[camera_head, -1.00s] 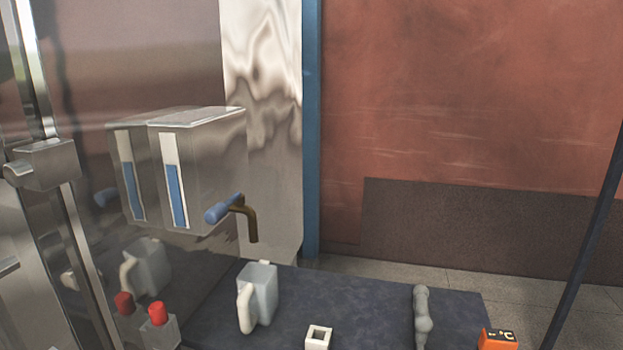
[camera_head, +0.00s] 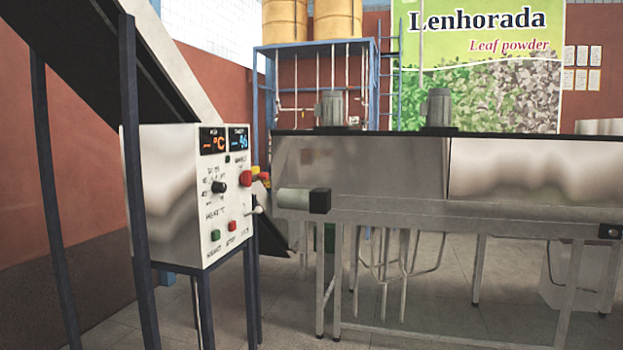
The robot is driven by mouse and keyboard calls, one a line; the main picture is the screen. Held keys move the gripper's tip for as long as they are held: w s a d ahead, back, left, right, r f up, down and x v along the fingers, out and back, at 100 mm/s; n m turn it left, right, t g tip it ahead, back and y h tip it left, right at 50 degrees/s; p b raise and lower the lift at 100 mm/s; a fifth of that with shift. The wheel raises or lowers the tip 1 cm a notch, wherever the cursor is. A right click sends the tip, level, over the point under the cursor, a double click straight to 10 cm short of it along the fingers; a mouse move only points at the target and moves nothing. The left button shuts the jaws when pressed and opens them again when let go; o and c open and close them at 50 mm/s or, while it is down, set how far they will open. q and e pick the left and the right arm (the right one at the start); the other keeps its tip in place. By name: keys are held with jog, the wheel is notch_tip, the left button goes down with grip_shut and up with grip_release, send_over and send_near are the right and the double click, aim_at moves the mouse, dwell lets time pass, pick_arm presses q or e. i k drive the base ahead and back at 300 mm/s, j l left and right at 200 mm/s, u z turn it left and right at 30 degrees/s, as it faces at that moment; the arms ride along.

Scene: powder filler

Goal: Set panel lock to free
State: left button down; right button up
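A pale metal control panel (camera_head: 185,195) on dark legs stands at the left in the head view. Its face carries two lit displays (camera_head: 225,140), a black knob (camera_head: 218,187), a red button (camera_head: 232,226), a green button (camera_head: 216,235) and a red mushroom button (camera_head: 246,178). A small white-tipped lever (camera_head: 257,210) sticks out near the panel's right edge. I cannot tell which control is the panel lock; the labels are too small to read clearly. Neither of my grippers shows.
A long metal machine (camera_head: 380,215) on legs fills the middle and right. A dark sloping conveyor (camera_head: 120,65) rises over the panel. A blue frame (camera_head: 258,100) with yellow drums (camera_head: 337,20) stands behind. The concrete floor (camera_head: 290,305) in front is clear.

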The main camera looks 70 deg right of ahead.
aim_at(263, 177)
jog(key=z, duration=2.1)
jog(key=i+l, duration=0.1)
jog(key=i, duration=0.25)
jog(key=i+l, duration=0.15)
jog(key=i, duration=0.25)
jog(key=j+u, duration=0.05)
